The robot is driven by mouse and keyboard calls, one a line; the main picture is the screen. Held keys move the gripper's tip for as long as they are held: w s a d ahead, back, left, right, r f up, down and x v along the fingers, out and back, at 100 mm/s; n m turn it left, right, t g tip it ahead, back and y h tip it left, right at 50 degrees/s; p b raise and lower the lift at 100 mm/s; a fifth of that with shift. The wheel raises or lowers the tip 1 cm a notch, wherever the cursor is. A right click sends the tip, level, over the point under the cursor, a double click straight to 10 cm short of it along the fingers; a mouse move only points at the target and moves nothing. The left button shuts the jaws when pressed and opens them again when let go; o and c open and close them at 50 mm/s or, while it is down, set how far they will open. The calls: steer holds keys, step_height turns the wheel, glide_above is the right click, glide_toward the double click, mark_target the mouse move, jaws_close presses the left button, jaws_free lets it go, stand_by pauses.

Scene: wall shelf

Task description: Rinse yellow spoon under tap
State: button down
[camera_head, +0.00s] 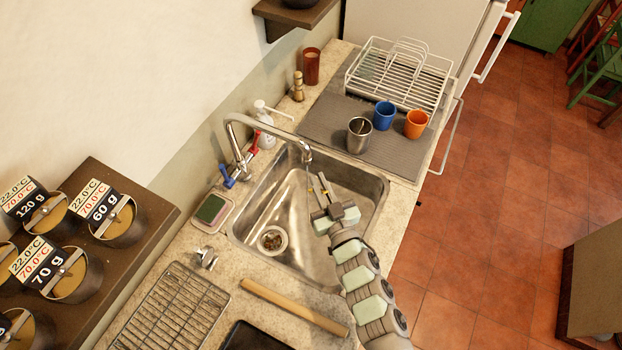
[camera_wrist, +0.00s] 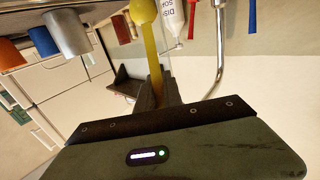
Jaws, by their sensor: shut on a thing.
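My gripper (camera_head: 323,190) is over the sink (camera_head: 262,205), just in front of the spout end of the tap (camera_head: 265,126). It is shut on the yellow spoon (camera_wrist: 151,42), which points away from the fingers in the wrist view, its rounded end at the top edge. In the head view only small yellow bits of the spoon show by the fingertips. The tap's curved pipe also shows in the wrist view (camera_wrist: 220,60). The tap has a blue handle (camera_head: 228,177) and a red handle (camera_head: 254,140). I cannot tell for sure whether water runs.
A grey mat (camera_head: 325,122) behind the sink holds a metal cup (camera_head: 359,136), a blue cup (camera_head: 384,115), an orange cup (camera_head: 416,124) and a white dish rack (camera_head: 400,75). A soap bottle (camera_head: 263,112) and a sponge (camera_head: 211,208) stand left of the sink. A wooden rod (camera_head: 295,307) lies in front.

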steer(key=shift+d+p+v, duration=0.2)
steer(key=shift+p+v, duration=0.35)
steer(key=shift+v, duration=0.65)
steer(key=shift+d+p+v, duration=0.15)
steer(key=shift+p+v, duration=0.4)
steer(key=shift+v, duration=0.65)
steer(key=shift+w, duration=0.2)
steer(key=s+d+r+p, duration=0.2)
steer(key=s+r+p, duration=0.2)
steer(key=p, duration=0.1)
steer(key=shift+d+p, duration=0.3)
steer(key=shift+d, duration=0.1)
steer(key=shift+s, duration=0.1)
